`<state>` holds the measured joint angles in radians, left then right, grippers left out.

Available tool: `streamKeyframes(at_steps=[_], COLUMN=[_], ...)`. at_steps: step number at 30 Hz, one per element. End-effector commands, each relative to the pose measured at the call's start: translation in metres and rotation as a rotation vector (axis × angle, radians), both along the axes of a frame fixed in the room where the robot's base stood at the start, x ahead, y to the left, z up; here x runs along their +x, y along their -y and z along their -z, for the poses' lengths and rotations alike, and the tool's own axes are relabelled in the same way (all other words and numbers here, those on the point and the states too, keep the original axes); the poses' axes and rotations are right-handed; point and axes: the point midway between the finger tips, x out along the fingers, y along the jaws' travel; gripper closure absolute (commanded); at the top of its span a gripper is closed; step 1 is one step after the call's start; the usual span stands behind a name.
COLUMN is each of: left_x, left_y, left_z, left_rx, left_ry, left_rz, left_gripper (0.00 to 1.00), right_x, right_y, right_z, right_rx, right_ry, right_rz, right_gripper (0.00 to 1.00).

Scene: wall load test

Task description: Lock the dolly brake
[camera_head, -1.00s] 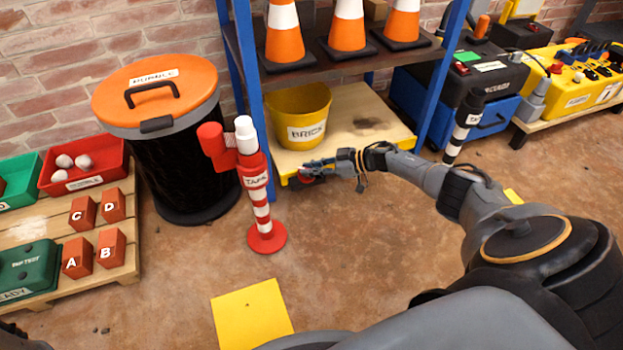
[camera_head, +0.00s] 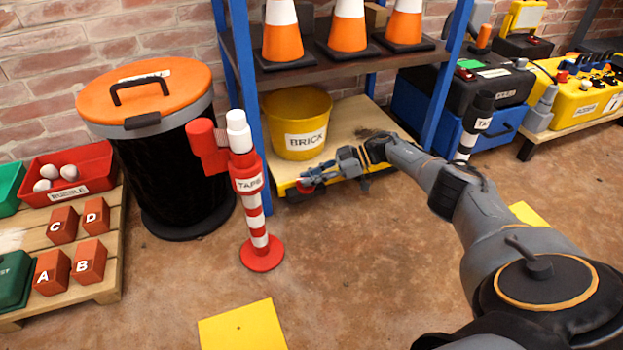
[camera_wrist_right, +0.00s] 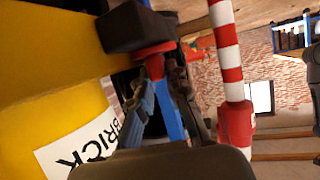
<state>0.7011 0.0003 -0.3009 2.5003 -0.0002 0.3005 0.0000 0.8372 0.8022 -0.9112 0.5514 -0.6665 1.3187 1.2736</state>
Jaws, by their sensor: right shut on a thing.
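The dolly (camera_head: 350,118) is a low wooden platform with a yellow front edge, under the shelf. A yellow bucket (camera_head: 300,105) labelled BRICK stands on it. A small red part (camera_head: 308,184), apparently the brake, is at the dolly's front left corner. My right gripper (camera_head: 315,175) is shut at that red part and largely covers it. In the right wrist view, the fingers (camera_wrist_right: 160,100) close near a red piece (camera_wrist_right: 153,50) below a dark block; the exact grip is partly hidden. My left gripper is out of view.
A red-and-white TAPE post (camera_head: 260,220) stands just left of my right gripper. A black bin (camera_head: 175,170) with an orange lid is behind it. Blue shelf uprights (camera_head: 240,90) flank the dolly, with cones above. The floor in front is clear, with a yellow square (camera_head: 243,325).

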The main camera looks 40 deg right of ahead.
Motion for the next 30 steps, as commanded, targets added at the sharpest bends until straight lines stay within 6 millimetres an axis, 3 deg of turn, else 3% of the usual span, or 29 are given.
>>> streamKeyframes(at_steps=[4, 5, 8, 20, 30], left_x=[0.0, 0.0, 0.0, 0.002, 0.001], left_y=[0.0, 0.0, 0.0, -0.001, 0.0], left_z=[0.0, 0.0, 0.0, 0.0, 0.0], left_rx=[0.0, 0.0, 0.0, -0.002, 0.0], left_ry=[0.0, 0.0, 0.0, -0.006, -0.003], left_rz=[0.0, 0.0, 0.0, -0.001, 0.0], left_gripper=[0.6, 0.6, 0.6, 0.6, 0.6], right_x=[-0.001, -0.001, -0.001, -0.003, -0.03], right_y=[-0.001, -0.001, -0.001, 0.005, 0.058], right_z=[0.001, 0.001, 0.001, -0.002, -0.027], right_rx=[0.0, 0.0, 0.001, -0.001, -0.001], right_ry=[-0.002, -0.002, -0.001, 0.0, -0.001], right_rz=[-0.004, -0.004, -0.003, 0.0, 0.002], right_gripper=[1.0, 0.83, 0.63, 0.62, 0.62])
